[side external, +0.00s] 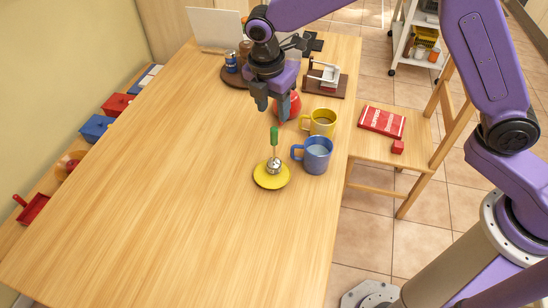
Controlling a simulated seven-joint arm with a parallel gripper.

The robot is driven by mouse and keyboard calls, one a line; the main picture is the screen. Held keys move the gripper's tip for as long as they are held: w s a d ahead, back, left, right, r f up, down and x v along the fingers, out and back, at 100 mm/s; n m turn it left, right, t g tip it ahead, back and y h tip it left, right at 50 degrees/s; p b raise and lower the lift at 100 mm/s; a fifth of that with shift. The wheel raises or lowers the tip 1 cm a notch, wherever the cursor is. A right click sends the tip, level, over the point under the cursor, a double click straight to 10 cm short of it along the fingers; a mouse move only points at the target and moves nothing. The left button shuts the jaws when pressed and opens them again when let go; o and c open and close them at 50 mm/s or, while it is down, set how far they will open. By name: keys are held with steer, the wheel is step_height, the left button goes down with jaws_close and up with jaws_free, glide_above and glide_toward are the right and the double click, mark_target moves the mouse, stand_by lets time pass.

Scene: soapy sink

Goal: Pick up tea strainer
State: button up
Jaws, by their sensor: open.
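The tea strainer (274,163) has a metal bulb at the bottom and a thin stem with a green handle at the top. It stands upright on a yellow saucer (264,183). My gripper (270,105) is open and empty, pointing down. In the picture it is above and slightly left of the strainer, apart from it. It partly hides a round red object (294,104).
A blue mug (317,157) stands right of the saucer, and a yellow mug (322,124) stands behind it. A brown tray (329,91) with a white object lies farther back. The wooden table (180,190) is clear on the left and front.

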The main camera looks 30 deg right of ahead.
mark_target(274, 128)
steer(key=f, duration=0.4)
steer(key=shift+w+d+f, duration=0.15)
steer(key=shift+d+f, duration=0.05)
steer(key=shift+d, duration=0.1)
steer(key=shift+f, duration=2.7)
steer(key=shift+w, duration=0.1)
jaws_close()
